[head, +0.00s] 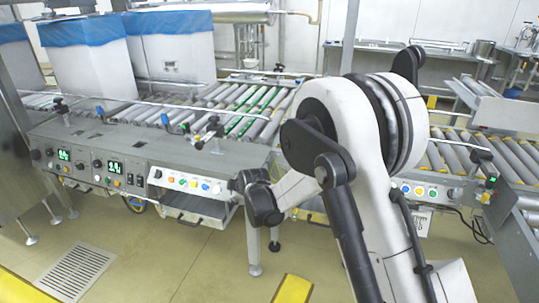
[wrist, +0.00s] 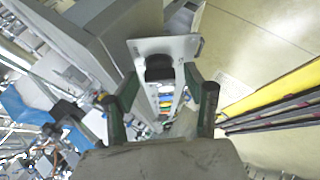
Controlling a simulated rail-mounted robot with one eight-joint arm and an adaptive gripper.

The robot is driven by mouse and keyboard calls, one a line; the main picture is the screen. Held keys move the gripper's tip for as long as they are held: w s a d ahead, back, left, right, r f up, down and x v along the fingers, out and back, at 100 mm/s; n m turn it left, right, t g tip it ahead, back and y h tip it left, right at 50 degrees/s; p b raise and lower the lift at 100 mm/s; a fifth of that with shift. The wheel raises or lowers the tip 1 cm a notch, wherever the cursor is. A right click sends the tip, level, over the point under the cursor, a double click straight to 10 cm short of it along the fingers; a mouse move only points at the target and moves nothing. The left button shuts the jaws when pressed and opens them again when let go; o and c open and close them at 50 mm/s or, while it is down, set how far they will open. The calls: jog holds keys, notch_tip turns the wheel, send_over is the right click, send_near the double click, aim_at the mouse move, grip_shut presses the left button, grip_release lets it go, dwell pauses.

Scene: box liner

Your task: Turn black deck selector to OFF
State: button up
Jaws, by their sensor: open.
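The black deck selector (head: 216,188) is the dark knob at the right end of the front control panel in the head view. In the wrist view the black selector (wrist: 159,68) stands on a pale plate, between and beyond the fingertips. My gripper (head: 240,183) is just right of the panel in the head view, its fingers small and hard to make out. In the wrist view my gripper (wrist: 160,80) is open, with one dark green finger on each side of the selector. I cannot tell whether either finger touches it.
A grey console with green displays (head: 114,167) extends left. Roller conveyors (head: 230,105) and blue-lined boxes (head: 85,65) stand behind. Open floor (head: 180,250) lies in front, with a yellow strip (head: 292,289).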

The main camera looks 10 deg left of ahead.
jog(key=n, duration=0.1)
jog(key=n+g+p, duration=0.1)
jog(key=n+g, duration=0.1)
jog(key=shift+w+r+n+h+p, duration=0.15)
jog(key=shift+r+n+h+p, duration=0.15)
jog(key=shift+h+p, duration=0.1)
jog(key=n+g+h+p, duration=0.1)
jog(key=n, duration=0.2)
jog(key=shift+w+a+g, duration=0.1)
jog(key=shift+g, duration=0.3)
jog(key=s+d+r+m+p, duration=0.2)
jog(key=s+d+r, duration=0.3)
jog(key=d+r, duration=0.4)
jog(key=s+d+r+m+t+h+p, duration=0.1)
jog(key=s+d+r+m+p, duration=0.2)
jog(key=d+r, duration=0.6)
jog(key=shift+s+d+r+m+p, duration=0.25)
jog(key=shift+s+r+m, duration=0.65)
jog(key=shift+r, duration=2.85)
